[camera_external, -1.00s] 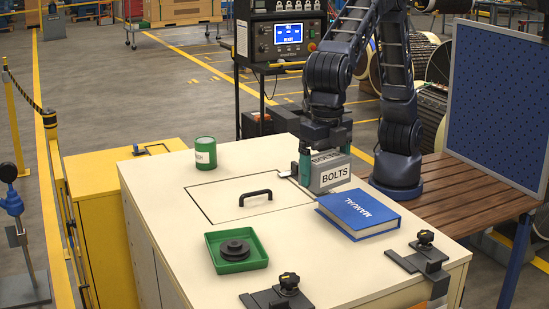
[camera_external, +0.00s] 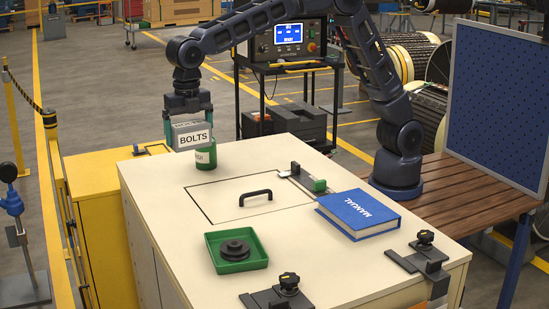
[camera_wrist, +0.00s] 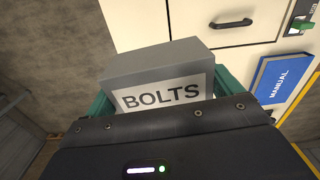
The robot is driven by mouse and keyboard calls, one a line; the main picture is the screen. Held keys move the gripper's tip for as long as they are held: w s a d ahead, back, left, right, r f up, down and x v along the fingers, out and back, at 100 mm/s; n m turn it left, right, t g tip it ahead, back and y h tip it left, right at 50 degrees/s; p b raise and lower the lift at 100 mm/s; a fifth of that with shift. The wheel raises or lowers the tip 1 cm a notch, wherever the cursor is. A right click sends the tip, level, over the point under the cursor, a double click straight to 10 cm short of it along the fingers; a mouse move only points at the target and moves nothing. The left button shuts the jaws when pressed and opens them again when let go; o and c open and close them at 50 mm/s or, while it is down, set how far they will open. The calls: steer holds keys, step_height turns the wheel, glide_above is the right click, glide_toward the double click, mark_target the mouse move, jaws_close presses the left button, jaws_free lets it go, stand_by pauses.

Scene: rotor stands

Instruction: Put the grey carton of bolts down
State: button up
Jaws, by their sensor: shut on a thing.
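The grey carton of bolts (camera_external: 190,136), with a white BOLTS label, is upright in my gripper (camera_external: 188,120), whose green fingers are shut on its sides. In the external view the carton is at the back left corner of the cream cabinet top (camera_external: 150,178) and partly covers the green can (camera_external: 206,158). I cannot tell whether they touch. The wrist view shows the carton (camera_wrist: 160,84) close up between the fingers, with the can hidden. The hatch (camera_external: 225,205) with a black handle (camera_external: 256,197) is bare. A latch with a green grip (camera_external: 319,185) sits at its right.
A blue manual (camera_external: 358,213) lies at the right of the cabinet top. A green tray (camera_external: 214,261) with a dark rotor part (camera_external: 235,249) is at the front left. Black clamps (camera_external: 421,262) sit on the front edge. A lower yellow cabinet (camera_external: 100,180) stands at the left.

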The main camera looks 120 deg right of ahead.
steer(key=w+d, duration=0.2)
steer(key=d, duration=2.3)
steer(key=shift+m, duration=0.4)
steer(key=f, duration=2)
steer(key=shift+s+a, duration=0.1)
steer(key=shift+s, duration=0.1)
steer(key=shift+f, duration=0.15)
steer(key=o, duration=0.8)
